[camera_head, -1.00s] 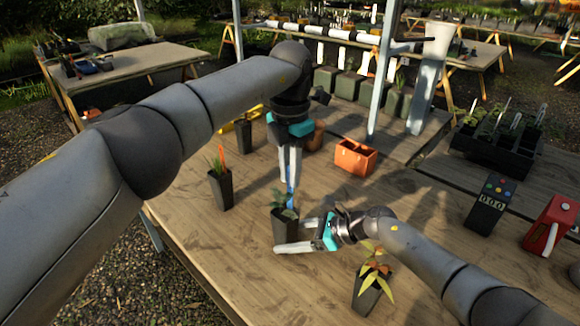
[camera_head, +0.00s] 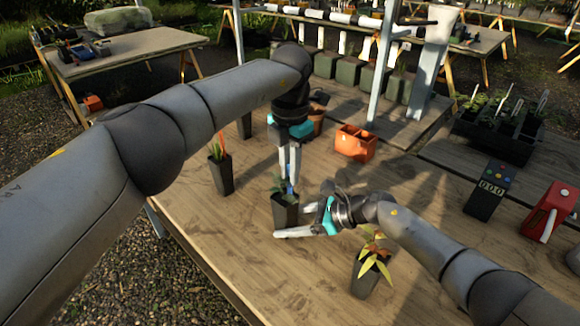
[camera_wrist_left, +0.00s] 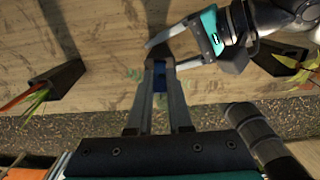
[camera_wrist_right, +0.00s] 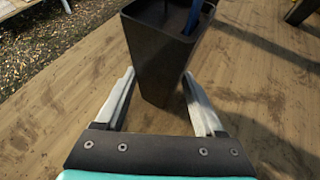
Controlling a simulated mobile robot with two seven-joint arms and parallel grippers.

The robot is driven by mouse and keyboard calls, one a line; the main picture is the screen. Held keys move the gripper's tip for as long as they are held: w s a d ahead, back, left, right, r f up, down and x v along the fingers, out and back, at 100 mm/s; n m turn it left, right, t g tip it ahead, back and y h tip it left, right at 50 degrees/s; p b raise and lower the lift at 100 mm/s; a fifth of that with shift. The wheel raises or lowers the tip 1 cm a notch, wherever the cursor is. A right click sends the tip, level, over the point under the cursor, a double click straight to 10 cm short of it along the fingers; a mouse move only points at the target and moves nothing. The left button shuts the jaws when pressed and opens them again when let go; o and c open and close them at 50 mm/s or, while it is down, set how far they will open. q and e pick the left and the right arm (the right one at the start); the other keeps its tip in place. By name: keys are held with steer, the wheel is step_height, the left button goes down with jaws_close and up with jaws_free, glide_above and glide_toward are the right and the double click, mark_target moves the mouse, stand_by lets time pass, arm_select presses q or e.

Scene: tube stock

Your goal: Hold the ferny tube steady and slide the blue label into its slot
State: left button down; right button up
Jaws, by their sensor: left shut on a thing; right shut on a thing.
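The ferny tube (camera_head: 285,212) is a dark square pot with green leaves, upright on the table. My right gripper (camera_head: 292,219) is shut on it, one finger on each side; in the right wrist view the tube (camera_wrist_right: 160,60) stands between the fingers. My left gripper (camera_head: 289,184) is above the tube, pointing down and shut on the blue label (camera_head: 290,188). In the left wrist view the label (camera_wrist_left: 160,80) shows between the fingers. The label's lower end is at the tube's top. The slot is hidden, so I cannot tell how the label meets it.
A tube with an orange label (camera_head: 221,172) stands left. A tube with yellow-red leaves (camera_head: 370,272) stands close to my right arm.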

arm_select(q)
steer(key=shift+f, duration=0.2)
stand_by(0.3)
steer(key=c, duration=0.8)
jaws_free()
steer(key=shift+o, duration=0.2)
step_height(320, 180, up, 12)
steer(key=shift+f, duration=0.1)
arm_select(e)
steer(key=o, duration=1)
